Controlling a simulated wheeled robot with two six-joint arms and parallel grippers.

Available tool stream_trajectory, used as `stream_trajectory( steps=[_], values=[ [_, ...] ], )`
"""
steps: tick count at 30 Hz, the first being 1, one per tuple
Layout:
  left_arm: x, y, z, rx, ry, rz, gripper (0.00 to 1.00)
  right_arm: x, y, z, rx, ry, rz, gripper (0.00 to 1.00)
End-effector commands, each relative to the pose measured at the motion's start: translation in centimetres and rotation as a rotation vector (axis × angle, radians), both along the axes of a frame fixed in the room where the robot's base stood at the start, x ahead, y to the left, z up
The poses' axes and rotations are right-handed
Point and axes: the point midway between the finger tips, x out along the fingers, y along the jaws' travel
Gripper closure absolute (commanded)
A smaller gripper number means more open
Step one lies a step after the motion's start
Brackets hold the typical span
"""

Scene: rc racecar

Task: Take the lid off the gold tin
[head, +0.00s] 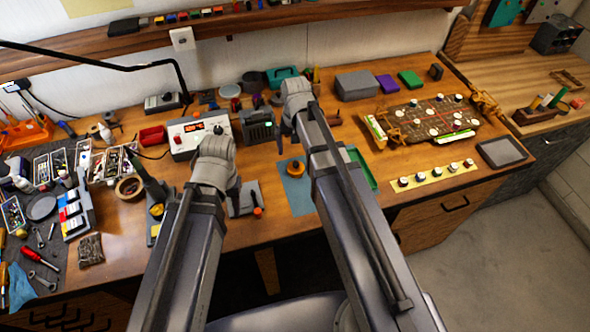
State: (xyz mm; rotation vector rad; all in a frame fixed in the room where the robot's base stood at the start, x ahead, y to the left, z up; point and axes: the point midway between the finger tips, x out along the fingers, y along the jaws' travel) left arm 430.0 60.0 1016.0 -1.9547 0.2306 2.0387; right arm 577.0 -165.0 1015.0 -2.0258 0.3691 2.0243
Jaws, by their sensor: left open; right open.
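No object in the head view can be made out for certain as the gold tin. A small round orange-gold thing (296,167) sits on a blue mat (294,192) between my two arms; it is too small to tell whether it is a tin with a lid. My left gripper (234,192) is open, over the bench to the left of the mat, its fingers mostly hidden by the wrist. My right gripper (287,128) is open, above the bench beyond the mat, its fingers barely visible. Neither visibly holds anything.
A power supply (194,135) stands behind my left wrist. Tools and trays crowd the left of the wooden bench. A green tray (364,166) lies right of my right arm. A racecar chassis (432,118) and a yellow strip of cups (433,178) are further right.

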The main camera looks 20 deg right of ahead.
Motion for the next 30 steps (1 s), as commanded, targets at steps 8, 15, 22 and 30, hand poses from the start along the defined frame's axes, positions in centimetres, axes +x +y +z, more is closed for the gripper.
stream_trajectory(
  steps=[8,15,22,30],
  values=[
    [0.0,0.0,-1.1,0.000,0.000,0.001,0.50,0.0,0.0,-1.2,0.000,0.000,0.001,0.00],
    [0.0,0.0,-3.1,0.000,0.000,0.001,0.50,-0.3,0.0,-3.2,0.000,0.000,0.001,0.00],
    [0.0,0.0,-6.0,0.000,0.000,0.002,0.50,-0.4,0.0,-6.0,0.000,0.000,0.001,0.00],
    [0.0,0.0,-6.2,0.000,0.000,0.002,0.50,-0.4,0.0,-6.2,0.000,0.000,0.001,0.00]
  ],
)
